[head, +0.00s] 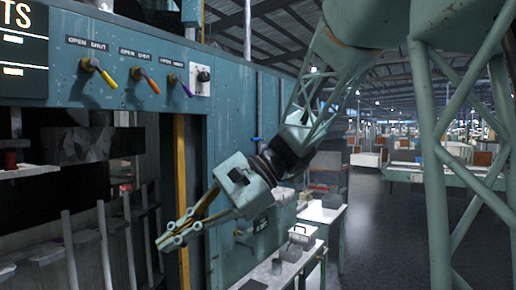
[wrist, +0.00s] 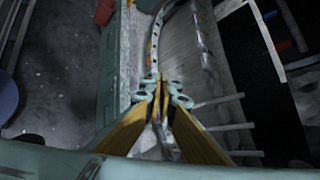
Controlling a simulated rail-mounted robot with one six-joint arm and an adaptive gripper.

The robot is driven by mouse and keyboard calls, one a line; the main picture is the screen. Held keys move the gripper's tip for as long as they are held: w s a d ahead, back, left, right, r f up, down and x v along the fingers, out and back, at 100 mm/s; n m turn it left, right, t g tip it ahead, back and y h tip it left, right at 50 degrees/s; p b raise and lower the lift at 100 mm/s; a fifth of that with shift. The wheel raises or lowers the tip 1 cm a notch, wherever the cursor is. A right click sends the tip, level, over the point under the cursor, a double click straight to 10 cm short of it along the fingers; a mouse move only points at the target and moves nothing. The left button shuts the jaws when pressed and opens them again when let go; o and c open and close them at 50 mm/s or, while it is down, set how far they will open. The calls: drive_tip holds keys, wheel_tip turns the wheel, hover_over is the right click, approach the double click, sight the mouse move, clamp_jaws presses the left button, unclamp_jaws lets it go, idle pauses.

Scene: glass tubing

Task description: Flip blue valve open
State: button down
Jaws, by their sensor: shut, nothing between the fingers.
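Three lever valves stick out of the teal panel (head: 60,75) at the upper left of the head view, under labels that read like "OPEN SHUT". The rightmost has a blue-purple handle (head: 186,90) that slants down and to the right. My gripper (head: 166,241) is well below the valves, in front of the panel's lower opening, apart from them and pointing down-left. Its fingers are together with nothing between them. The wrist view shows the closed fingertips (wrist: 161,90) over a narrow gap; I cannot make out the blue valve there.
A yellow-handled valve (head: 108,79) and an orange-handled valve (head: 152,86) sit left of the blue one. A black knob on a white plate (head: 200,80) is close to its right. Upright grey bars (head: 105,245) stand at lower left. A bench (head: 285,270) is right of my gripper.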

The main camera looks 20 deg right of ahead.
drive_tip(key=w+d+r+m+t+y+p, duration=0.35)
drive_tip(key=w+d, duration=0.45)
drive_tip(key=w, duration=0.6)
drive_tip(key=w+d+r+m+t+y+p, duration=0.2)
drive_tip(key=w+d+r+m+t, duration=0.4)
drive_tip(key=w, duration=0.8)
drive_tip(key=w+d+f+m+t+h+p, duration=0.1)
drive_tip(key=w+d+m+t, duration=0.2)
drive_tip(key=d, duration=0.8)
drive_tip(key=w+d+f+m+t+h+p, duration=0.1)
drive_tip(key=w+d, duration=0.4)
drive_tip(key=d, duration=0.7)
drive_tip(key=w+d+f+m+t+h+p, duration=0.1)
drive_tip(key=w+d+m+t, duration=0.3)
drive_tip(key=d, duration=0.7)
drive_tip(key=shift+w+d+f+m+t+p, duration=0.25)
drive_tip(key=shift+w+f+m+t+p, duration=0.25)
drive_tip(key=shift+t+p, duration=0.35)
drive_tip(key=shift+a+r+h, duration=0.15)
drive_tip(key=shift+r+h, duration=0.05)
drive_tip(key=shift+h, duration=0.05)
